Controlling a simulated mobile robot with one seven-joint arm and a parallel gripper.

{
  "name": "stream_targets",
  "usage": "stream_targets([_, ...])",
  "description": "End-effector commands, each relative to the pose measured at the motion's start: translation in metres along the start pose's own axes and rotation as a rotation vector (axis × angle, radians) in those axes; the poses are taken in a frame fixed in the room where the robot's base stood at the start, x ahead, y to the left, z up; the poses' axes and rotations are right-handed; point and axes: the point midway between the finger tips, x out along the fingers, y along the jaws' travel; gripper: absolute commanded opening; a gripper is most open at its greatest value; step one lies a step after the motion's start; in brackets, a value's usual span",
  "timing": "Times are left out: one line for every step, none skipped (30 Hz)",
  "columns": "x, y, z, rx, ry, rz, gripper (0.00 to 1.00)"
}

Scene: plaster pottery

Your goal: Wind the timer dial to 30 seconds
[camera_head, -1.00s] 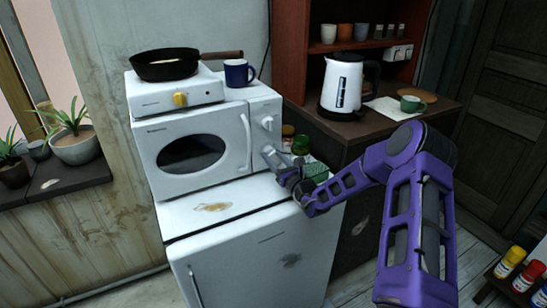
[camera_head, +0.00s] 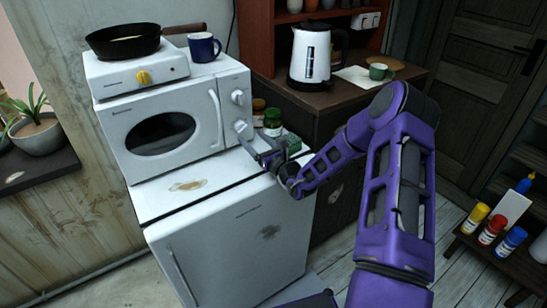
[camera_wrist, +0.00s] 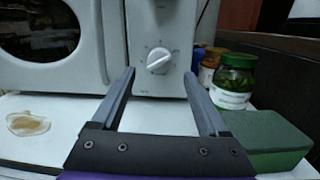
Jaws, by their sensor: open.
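The white microwave (camera_head: 160,125) stands on a white fridge, with its control panel at the right. The wrist view shows a round white dial (camera_wrist: 159,61) low on that panel, with small markings around it that are too blurred to read. Its raised grip bar is tilted, upper end to the right. My gripper (camera_wrist: 159,76) is open, with one finger on each side of the dial in that picture. I cannot tell whether the fingers touch it. A second dial (camera_head: 238,97) sits above.
A green-lidded jar (camera_wrist: 232,81) and a green sponge (camera_wrist: 265,139) sit right of my gripper. The microwave handle (camera_wrist: 95,40) is to the left. A hotplate (camera_head: 135,78) with a pan (camera_head: 125,42) and a blue mug (camera_head: 204,47) are on top.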

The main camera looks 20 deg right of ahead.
Motion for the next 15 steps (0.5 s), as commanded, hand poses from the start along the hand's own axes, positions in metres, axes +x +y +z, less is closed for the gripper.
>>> stream_targets([-0.014, 0.0, 0.0, 0.001, 0.003, -0.002, 0.77])
stream_targets([-0.021, -0.001, 0.0, 0.001, 0.002, -0.002, 0.77])
stream_targets([-0.031, -0.001, 0.0, 0.0, 0.003, -0.002, 0.77])
stream_targets([-0.039, -0.001, 0.001, 0.0, 0.002, -0.003, 0.77])
stream_targets([-0.047, -0.001, 0.0, 0.001, 0.002, -0.003, 0.77])
stream_targets([-0.056, -0.001, 0.0, 0.001, 0.002, -0.002, 0.77])
stream_targets([-0.064, -0.001, 0.0, 0.002, 0.002, -0.003, 0.77])
stream_targets([-0.071, -0.001, 0.0, 0.002, 0.002, -0.003, 0.77])
stream_targets([-0.079, -0.001, 0.0, 0.001, 0.002, -0.003, 0.77])
stream_targets([-0.086, -0.001, 0.0, 0.001, 0.002, -0.003, 0.77])
stream_targets([-0.091, -0.001, 0.0, 0.0, 0.002, -0.003, 0.77])
stream_targets([-0.099, 0.0, 0.0, 0.001, 0.0, -0.002, 0.77])
stream_targets([-0.103, 0.0, 0.0, 0.0, 0.001, -0.002, 0.77])
stream_targets([-0.108, -0.001, 0.0, 0.0, 0.001, -0.002, 0.77])
stream_targets([-0.113, -0.001, 0.0, 0.0, 0.001, -0.002, 0.77])
